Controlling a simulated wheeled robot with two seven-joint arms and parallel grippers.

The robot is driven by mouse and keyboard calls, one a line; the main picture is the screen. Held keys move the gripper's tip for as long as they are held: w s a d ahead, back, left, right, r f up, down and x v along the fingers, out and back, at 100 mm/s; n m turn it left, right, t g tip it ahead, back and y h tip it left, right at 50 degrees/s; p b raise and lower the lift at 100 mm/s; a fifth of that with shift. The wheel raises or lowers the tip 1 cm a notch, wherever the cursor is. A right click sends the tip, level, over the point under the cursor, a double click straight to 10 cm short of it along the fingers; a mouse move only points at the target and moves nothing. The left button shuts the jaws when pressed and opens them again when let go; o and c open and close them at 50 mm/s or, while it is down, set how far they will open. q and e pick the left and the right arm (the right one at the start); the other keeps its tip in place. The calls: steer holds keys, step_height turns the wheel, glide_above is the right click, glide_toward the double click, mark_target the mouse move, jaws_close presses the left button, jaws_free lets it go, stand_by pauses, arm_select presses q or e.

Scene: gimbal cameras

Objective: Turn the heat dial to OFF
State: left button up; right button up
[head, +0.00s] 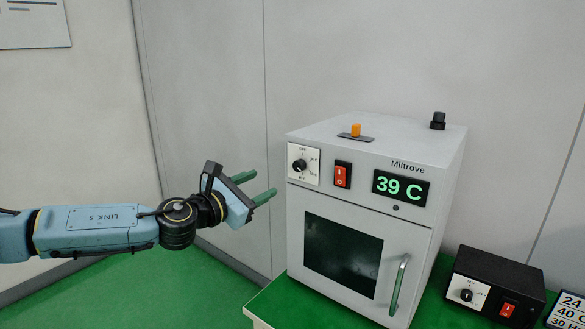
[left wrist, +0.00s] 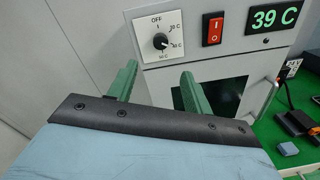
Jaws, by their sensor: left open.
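The heat dial (head: 299,165) is a black round knob on a white plate at the upper left of the grey oven's front. In the left wrist view the dial (left wrist: 160,41) has OFF printed at the top and temperature marks around its right and lower sides. Its pointer seems turned to the lower right, near the 40 C mark, not at OFF. My left gripper (head: 265,183) is open and empty, left of the oven and apart from the dial. In the left wrist view its fingertips (left wrist: 159,70) show below the dial. My right gripper is not in view.
A red switch (head: 342,175) and a display (head: 401,188) reading 39 C are right of the dial. The oven door has a handle (head: 399,285). A black box (head: 495,283) with another dial and red switch stands to the right.

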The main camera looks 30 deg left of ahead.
mark_target(297, 167)
arm_select(q)
steer(key=w+p, duration=0.1)
steer(key=w, duration=0.2)
steer(key=w+d+p, duration=0.1)
steer(key=w, duration=0.3)
steer(key=w+p, duration=0.1)
steer(key=w, duration=0.3)
steer(key=shift+w+d+p, duration=0.2)
steer(key=shift+w+p, duration=0.05)
steer(key=shift+p, duration=0.05)
steer(key=shift+w, duration=0.5)
steer(key=shift+c, duration=0.2)
steer(key=c, duration=0.9)
